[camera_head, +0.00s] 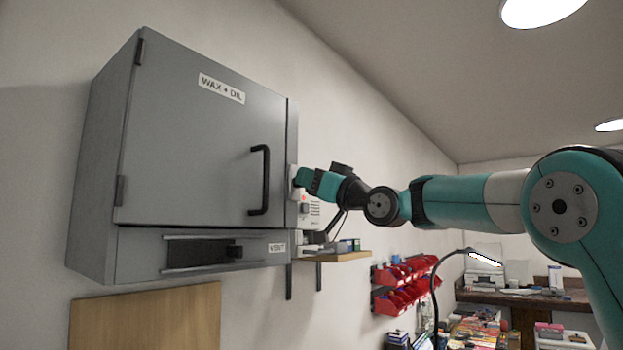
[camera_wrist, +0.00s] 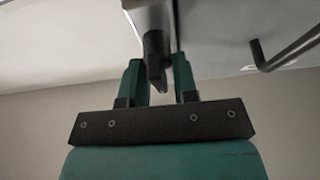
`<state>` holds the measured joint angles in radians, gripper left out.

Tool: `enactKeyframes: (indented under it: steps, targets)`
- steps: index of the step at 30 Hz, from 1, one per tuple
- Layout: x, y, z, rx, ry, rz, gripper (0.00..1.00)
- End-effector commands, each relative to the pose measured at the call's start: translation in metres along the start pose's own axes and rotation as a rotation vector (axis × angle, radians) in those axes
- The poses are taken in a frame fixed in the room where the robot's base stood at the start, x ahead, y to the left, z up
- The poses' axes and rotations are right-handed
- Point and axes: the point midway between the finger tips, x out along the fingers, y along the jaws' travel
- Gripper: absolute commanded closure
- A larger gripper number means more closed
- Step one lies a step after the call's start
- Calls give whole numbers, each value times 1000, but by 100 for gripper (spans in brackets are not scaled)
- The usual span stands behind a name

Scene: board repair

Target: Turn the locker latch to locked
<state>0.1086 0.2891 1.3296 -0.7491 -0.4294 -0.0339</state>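The grey locker (camera_head: 190,150), labelled "WAX + OIL", hangs on the wall at the left of the head view, its door closed. In the wrist view a dark latch (camera_wrist: 156,55) sits on a pale metal plate (camera_wrist: 152,16) at the top middle. Its narrow tip points down between my two teal fingers. My gripper (camera_wrist: 159,72) is open, with one finger on each side of the latch; I cannot tell whether either touches it. In the head view my gripper (camera_head: 302,178) is at the locker's right edge and hides the latch.
A black door handle (camera_head: 265,180) stands out left of my gripper; it also shows in the wrist view (camera_wrist: 288,50). A vent panel (camera_head: 200,252) is below the door. A small shelf (camera_head: 345,256) and red bins (camera_head: 405,285) are on the wall to the right.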

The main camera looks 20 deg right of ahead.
Motion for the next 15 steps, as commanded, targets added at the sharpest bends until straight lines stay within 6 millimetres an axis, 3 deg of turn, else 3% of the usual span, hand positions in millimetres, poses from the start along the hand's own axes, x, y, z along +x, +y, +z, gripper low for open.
enactKeyframes:
  steps: [15]
  targets:
    - [0, 0, 0, 108, -1, 44, 96]
